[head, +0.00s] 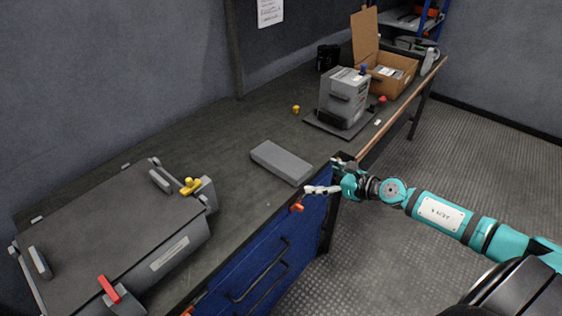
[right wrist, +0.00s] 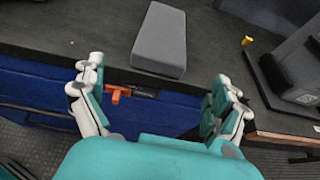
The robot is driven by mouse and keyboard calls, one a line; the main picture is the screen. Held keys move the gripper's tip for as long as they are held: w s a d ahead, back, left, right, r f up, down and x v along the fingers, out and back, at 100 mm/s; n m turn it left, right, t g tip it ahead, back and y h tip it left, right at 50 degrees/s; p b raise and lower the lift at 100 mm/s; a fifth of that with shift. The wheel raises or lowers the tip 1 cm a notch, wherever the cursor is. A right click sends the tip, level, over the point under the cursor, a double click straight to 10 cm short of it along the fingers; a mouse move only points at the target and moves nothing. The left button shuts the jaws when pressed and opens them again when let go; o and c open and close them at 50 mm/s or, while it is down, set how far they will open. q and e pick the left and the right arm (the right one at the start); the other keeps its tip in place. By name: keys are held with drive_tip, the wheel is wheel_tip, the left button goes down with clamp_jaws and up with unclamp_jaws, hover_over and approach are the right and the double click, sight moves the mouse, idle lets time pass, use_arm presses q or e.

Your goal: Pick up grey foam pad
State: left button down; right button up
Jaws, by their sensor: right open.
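The grey foam pad (head: 281,161) is a flat rectangular block lying on the dark workbench top (head: 232,170), close to its front edge. It also shows in the right wrist view (right wrist: 160,40), at the top centre. My right gripper (head: 325,178) is at the bench's front edge, to the right of and just in front of the pad. In the right wrist view its two fingers (right wrist: 158,105) are spread wide with nothing between them, and the pad lies beyond the fingertips. My left gripper does not show.
A large grey case (head: 110,235) with red and yellow latches stands at the left. A grey box unit (head: 343,97) on a dark mat and an open cardboard box (head: 392,72) stand at the back right. Blue drawers (head: 262,262) are under the bench. Bench around the pad is clear.

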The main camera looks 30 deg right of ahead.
sight(306, 174)
drive_tip(key=shift+x, duration=3.25)
drive_tip(key=shift+d+f, duration=0.1)
drive_tip(key=c, duration=0.9)
drive_tip(key=shift+c, duration=0.2)
